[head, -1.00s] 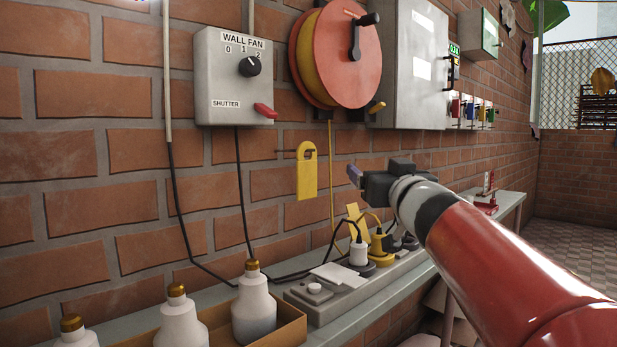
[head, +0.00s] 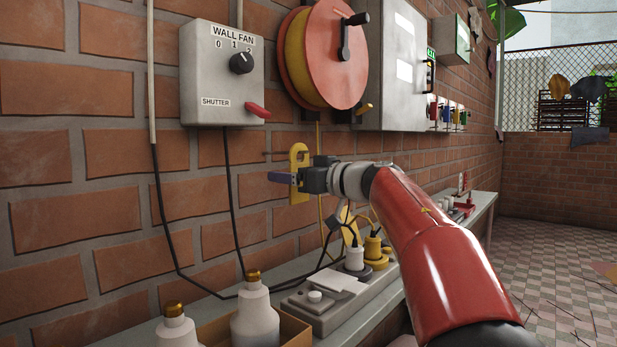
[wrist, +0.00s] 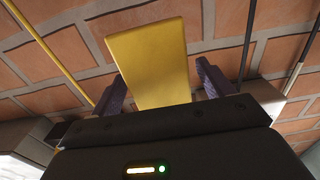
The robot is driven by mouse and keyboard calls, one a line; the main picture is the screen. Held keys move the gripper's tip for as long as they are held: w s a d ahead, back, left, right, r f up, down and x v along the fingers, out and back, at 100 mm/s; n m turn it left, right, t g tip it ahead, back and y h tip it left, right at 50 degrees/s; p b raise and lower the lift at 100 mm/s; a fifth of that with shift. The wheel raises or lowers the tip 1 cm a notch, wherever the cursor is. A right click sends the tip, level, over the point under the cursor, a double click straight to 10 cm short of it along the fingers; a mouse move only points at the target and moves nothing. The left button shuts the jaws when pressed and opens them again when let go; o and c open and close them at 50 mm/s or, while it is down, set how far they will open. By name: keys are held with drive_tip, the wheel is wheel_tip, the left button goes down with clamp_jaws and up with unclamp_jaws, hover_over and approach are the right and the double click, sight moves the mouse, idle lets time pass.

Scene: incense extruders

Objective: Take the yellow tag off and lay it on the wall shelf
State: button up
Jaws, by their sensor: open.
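In the wrist view, the tag (wrist: 150,60) stands between the two spread purple fingers of my gripper (wrist: 161,84), with a gap visible on each side. The gripper is open. The grey wall shelf (head: 482,212) runs along the wall below.
A power strip (head: 322,318) with plugs, another yellow piece (head: 350,235) and cords sits on the shelf below the gripper. A box (head: 295,331) with white bottles stands at left. The fan switch box (head: 222,75) and red reel (head: 328,60) are above.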

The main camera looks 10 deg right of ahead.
drive_tip(key=shift+w+a, duration=0.25)
drive_tip(key=shift+w, duration=0.05)
drive_tip(key=c, duration=1.1)
drive_tip(key=shift+o, duration=0.2)
drive_tip(key=shift+r+p, duration=0.3)
drive_tip(key=shift+p, duration=0.55)
drive_tip(key=shift+s+d, duration=0.1)
drive_tip(key=shift+s, duration=0.05)
drive_tip(key=shift+r+p+v, duration=0.2)
drive_tip(key=shift+p+v, duration=0.55)
drive_tip(key=shift+v, duration=2.1)
